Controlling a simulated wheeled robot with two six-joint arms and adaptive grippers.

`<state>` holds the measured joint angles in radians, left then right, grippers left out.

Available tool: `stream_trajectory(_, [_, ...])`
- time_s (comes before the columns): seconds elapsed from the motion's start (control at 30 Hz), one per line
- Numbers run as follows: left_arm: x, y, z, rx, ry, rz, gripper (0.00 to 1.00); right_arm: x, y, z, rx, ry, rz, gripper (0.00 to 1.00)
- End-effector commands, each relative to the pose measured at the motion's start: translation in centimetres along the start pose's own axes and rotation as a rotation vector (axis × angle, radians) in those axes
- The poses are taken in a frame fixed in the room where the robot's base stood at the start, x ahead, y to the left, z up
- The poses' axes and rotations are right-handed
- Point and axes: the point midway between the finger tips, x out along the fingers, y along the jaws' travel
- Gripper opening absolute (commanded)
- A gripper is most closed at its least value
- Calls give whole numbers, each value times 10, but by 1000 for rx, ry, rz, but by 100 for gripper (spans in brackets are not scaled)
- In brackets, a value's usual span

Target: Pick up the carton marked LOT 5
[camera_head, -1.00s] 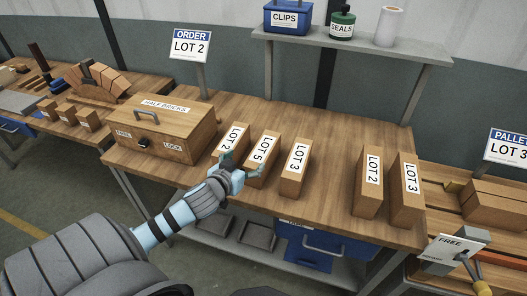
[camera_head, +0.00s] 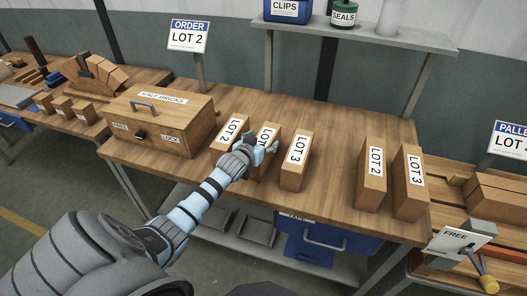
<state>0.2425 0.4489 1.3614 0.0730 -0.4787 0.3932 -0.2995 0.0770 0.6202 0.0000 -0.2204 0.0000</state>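The LOT 5 carton (camera_head: 266,132) is a tall brown box with a white label, upright on the wooden workbench (camera_head: 325,185) between a LOT 2 carton (camera_head: 229,133) on its left and a LOT 3 carton (camera_head: 296,162) on its right. My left gripper (camera_head: 262,145) is in front of it with its pale blue fingers spread apart. The gripper hides the carton's lower front and the number on its label. I cannot tell whether the fingers touch the carton. My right gripper is not in view.
A wooden HALF BRICKS box (camera_head: 160,118) stands left of the cartons. Another LOT 2 carton (camera_head: 370,173) and LOT 3 carton (camera_head: 409,182) stand further right, with bare bench before them. An ORDER LOT 2 sign (camera_head: 188,36) stands at the back.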

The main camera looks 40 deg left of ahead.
Motion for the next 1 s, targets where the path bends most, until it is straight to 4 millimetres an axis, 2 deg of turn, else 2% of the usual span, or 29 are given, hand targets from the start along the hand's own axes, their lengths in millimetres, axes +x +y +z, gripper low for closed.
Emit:
stream_trajectory(0.03, [0,0,0,0,0,0,54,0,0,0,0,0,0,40])
stream_trajectory(0.07, [0,0,0,0,0,0,49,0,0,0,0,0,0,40])
stream_trajectory(0.37, [0,0,0,0,0,0,1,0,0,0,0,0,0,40])
stream_trajectory(0.77, [-2,0,-8,0,7,2,0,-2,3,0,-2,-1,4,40])
stream_trajectory(0.87, [-7,0,-19,0,8,2,0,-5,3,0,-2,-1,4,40])
stream_trajectory(1.0, [-20,0,-51,2,10,1,0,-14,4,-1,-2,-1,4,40])
